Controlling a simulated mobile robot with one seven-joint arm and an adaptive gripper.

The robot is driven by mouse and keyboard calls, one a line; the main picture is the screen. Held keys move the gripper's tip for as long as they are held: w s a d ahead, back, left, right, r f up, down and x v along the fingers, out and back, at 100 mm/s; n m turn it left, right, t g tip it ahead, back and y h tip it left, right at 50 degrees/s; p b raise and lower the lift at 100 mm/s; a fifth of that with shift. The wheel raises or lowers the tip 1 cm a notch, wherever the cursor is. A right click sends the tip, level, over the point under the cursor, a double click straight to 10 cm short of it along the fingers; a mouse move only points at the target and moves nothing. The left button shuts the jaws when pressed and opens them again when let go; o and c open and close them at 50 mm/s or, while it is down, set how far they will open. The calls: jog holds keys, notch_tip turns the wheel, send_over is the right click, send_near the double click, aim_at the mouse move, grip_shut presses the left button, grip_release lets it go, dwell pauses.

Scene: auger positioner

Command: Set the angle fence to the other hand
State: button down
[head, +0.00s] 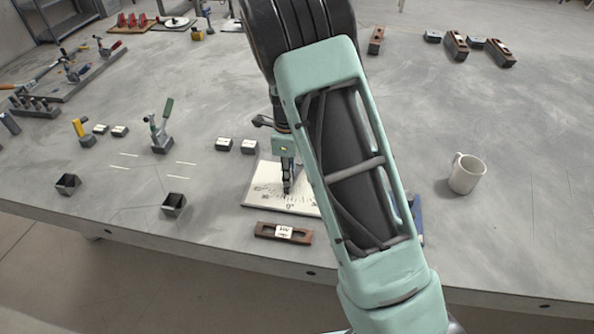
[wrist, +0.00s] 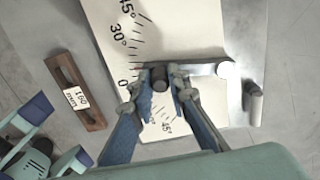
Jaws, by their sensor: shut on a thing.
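The angle fence is a grey metal bar (wrist: 195,68) across a white scale plate (wrist: 185,25), with a bright round pivot (wrist: 227,70) at its right end in the wrist view. Its left end lies between the 0° and 30° marks, nearer 0°. A dark upright knob (wrist: 159,73) stands on the bar near that end. My gripper (wrist: 160,90) is shut on the knob, one blue finger on each side. In the head view, my gripper (head: 287,188) reaches down over the scale plate (head: 258,196); my arm hides the plate's right part and the pivot.
A brown block (head: 284,232) labelled 160 mm lies in front of the plate; it also shows in the wrist view (wrist: 75,92). A short grey post (wrist: 254,102) stands right of the pivot.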

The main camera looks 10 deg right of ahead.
jog(key=w+a+m+p, duration=0.1)
jog(key=a+m+p, duration=0.1)
jog(key=m, duration=0.1)
jog(key=shift+w+a+r, duration=0.1)
jog(key=shift+w+r, duration=0.05)
jog(key=shift+w, duration=0.2)
jog(key=shift+w+a+m+p, duration=0.4)
jog(key=shift+w+m, duration=0.1)
jog(key=shift+m, duration=0.4)
jog(key=shift+w+a+m+p, duration=0.25)
jog(key=shift+w+m+p, duration=0.2)
jog(key=shift+m, duration=0.45)
jog(key=c, duration=1.8)
grip_release()
jog(key=shift+c, duration=0.2)
notch_tip(320, 180, up, 12)
